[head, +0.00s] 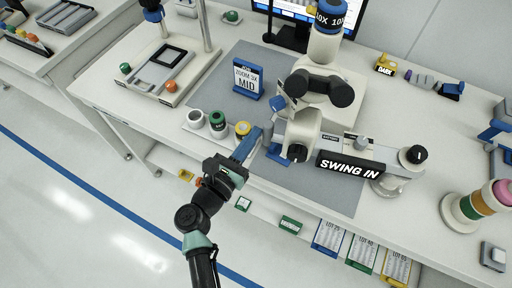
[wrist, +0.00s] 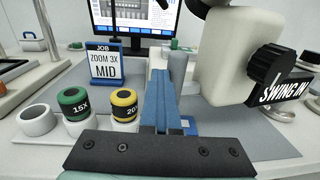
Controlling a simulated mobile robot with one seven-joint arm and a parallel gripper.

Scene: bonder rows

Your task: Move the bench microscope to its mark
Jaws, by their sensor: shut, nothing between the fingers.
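The bench microscope (head: 305,115) stands upright on the grey mat, with a white body, dark eyepieces and a dark focus knob. Its white body and knob fill the right of the wrist view (wrist: 235,55). My gripper (head: 256,136) is shut and empty, its blue fingers side by side at the microscope's left side. In the wrist view the fingers (wrist: 164,85) point forward, left of the white body; I cannot tell whether they touch it. A small blue-and-white patch (wrist: 187,126) shows right of the fingers. I cannot make out which spot is the microscope's mark.
A job card (head: 247,79) reading "ZOOM 3X MID" stands behind left. Eyepiece holders with green (head: 217,122) and yellow (head: 242,130) rings stand just left of my fingers. A "SWING IN" arm (head: 348,167) reaches right. A monitor (head: 305,15) stands behind. Bare mat (head: 222,88) lies left of the card.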

